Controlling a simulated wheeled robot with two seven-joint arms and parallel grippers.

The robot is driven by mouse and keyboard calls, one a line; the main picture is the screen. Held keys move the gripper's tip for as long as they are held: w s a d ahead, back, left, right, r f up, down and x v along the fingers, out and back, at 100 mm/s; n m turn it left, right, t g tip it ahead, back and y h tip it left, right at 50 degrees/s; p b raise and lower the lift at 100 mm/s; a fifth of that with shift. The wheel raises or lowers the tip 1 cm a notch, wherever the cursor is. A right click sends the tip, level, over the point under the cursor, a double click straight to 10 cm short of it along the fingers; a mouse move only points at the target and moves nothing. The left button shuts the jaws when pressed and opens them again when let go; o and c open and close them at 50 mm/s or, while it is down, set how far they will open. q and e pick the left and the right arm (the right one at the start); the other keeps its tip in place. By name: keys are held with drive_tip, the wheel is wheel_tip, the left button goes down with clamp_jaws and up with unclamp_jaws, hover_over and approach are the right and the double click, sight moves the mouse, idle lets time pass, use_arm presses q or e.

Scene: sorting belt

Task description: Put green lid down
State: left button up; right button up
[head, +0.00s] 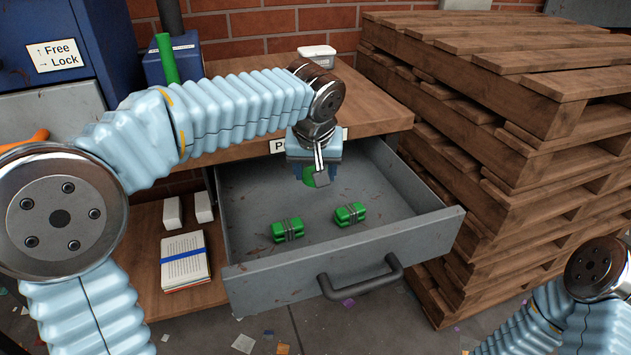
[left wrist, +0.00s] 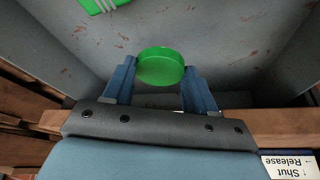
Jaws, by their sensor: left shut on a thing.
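The green lid (left wrist: 160,66) is a round green disc between the two blue fingers of my left gripper (left wrist: 160,84) in the left wrist view. In the head view my left gripper (head: 318,178) hangs over the open grey drawer (head: 325,250), toward its back, and the lid (head: 309,180) shows partly behind it. The gripper is shut on the lid. I cannot tell whether the lid touches the drawer floor. My right gripper is out of view; only part of my right arm shows at the lower right.
Two green strapped bundles (head: 288,229) (head: 350,214) lie in the drawer, nearer its front. The drawer front has a dark handle (head: 362,280). Stacked wooden pallets (head: 520,150) stand close on the right. A white container (head: 317,55) sits on the wooden bench top (head: 375,105).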

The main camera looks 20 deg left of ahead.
sight(316, 208)
use_arm(q)
drive_tip(key=shift+f, duration=1.6)
drive_tip(key=shift+f+b, duration=0.65)
drive_tip(key=shift+b, duration=0.15)
drive_tip(key=o, duration=1.3)
drive_tip(key=shift+r, duration=0.2)
drive_tip(key=p+v, duration=0.2)
drive_tip(key=v, duration=1.1)
drive_tip(key=shift+w+p, duration=0.2)
drive_tip(key=shift+p, duration=0.2)
